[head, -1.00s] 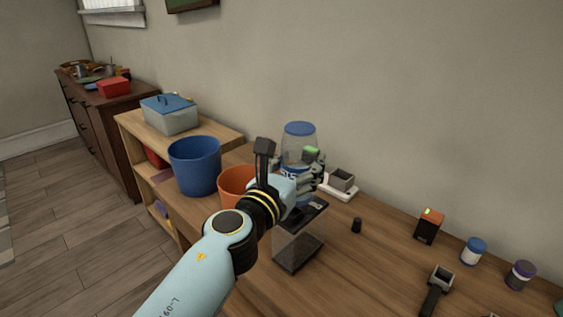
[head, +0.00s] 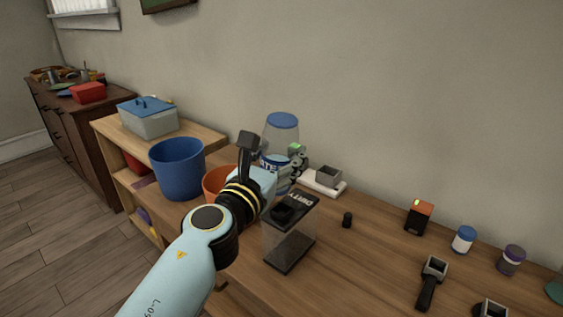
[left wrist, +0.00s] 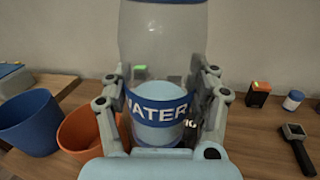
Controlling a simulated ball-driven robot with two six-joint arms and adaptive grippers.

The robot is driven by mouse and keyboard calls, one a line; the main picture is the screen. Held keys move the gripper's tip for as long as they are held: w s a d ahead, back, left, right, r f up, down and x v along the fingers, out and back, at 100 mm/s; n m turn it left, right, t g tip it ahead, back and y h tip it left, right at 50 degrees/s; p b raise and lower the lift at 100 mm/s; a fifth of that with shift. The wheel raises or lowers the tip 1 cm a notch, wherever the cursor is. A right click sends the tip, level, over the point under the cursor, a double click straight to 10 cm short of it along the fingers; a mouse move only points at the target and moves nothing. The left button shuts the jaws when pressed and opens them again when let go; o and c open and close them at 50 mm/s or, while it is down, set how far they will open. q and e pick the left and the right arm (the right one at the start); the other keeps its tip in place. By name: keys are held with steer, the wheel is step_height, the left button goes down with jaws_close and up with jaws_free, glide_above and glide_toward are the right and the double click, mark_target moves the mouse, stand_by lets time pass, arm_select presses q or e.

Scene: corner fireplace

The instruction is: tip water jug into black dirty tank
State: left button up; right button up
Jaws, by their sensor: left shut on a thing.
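The water jug (head: 281,136) is clear with a blue cap and a blue WATER label, and stands upright in my left gripper (left wrist: 160,88). In the left wrist view, the jug (left wrist: 163,45) sits between the two fingers, with pale water low inside. The dirty tank (head: 290,241) is a clear box with a black base and a black lid marked DIRTY, with a dark opening. It stands on the table in front of the jug. The jug's base is hidden behind my wrist in the head view. My right gripper is not seen.
An orange bucket (head: 214,182) and a blue bucket (head: 177,168) stand left of the jug. A white device (head: 322,184) is behind right. Bare table (head: 370,260) lies right of the tank.

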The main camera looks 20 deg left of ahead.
arm_select(q)
steer(key=shift+w+a+f+m+b, duration=0.15)
steer(key=shift+a+f+m+b, duration=0.35)
steer(key=shift+b, duration=0.6)
steer(key=a+f+m+b, duration=0.1)
steer(key=m+b, duration=0.1)
steer(key=b, duration=0.1)
steer(key=a+f+m+t+b, duration=0.1)
steer(key=m+b, duration=0.1)
steer(key=b, duration=0.1)
steer(key=shift+w+f+h+b, duration=0.15)
steer(key=shift+w+h+b, duration=0.2)
steer(key=shift+w+h, duration=0.05)
steer(key=m+b, duration=0.1)
steer(key=b, duration=0.1)
steer(key=a+f+m+h+b, duration=0.1)
steer(key=m+b, duration=0.1)
steer(key=b, duration=0.1)
steer(key=a+f+m+b, duration=0.1)
steer(key=b, duration=0.1)
steer(key=shift+w+f+m+t+b, duration=0.15)
steer(key=shift+w+m+t+b, duration=0.15)
steer(key=shift+w+m+b, duration=0.1)
steer(key=shift+s+d, duration=0.1)
steer(key=shift+a+f+m+h+b, duration=0.2)
steer(key=shift+m+h+b, duration=0.25)
steer(key=shift+b, duration=0.2)
